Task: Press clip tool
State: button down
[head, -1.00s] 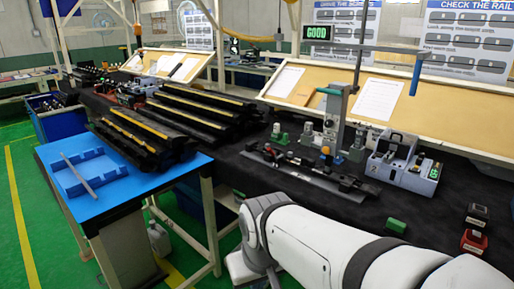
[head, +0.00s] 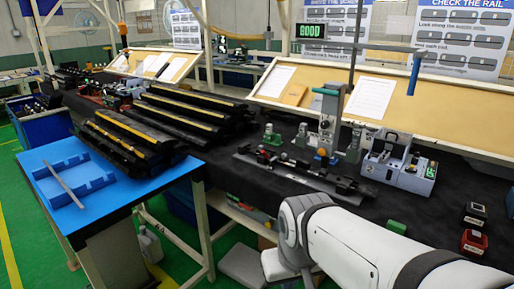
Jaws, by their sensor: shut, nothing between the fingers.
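Small green-and-grey fixtures (head: 272,135) stand to the left of the press. A grey-blue device with a green display (head: 400,165) stands to its right. Which of these is the clip tool I cannot tell. My white arm crosses the lower right, in front of the bench. My gripper is not in view.
Black trim rails (head: 185,115) lie on the bench, and more (head: 135,140) on the blue table (head: 110,205) beside a blue holder (head: 65,180). A green block (head: 396,227) and a red-black device (head: 474,242) sit at the front right. A sign (head: 311,31) reads GOOD.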

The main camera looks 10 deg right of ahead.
aim_at(333, 92)
jog(key=u, duration=0.05)
jog(key=i, duration=0.95)
jog(key=z, duration=0.1)
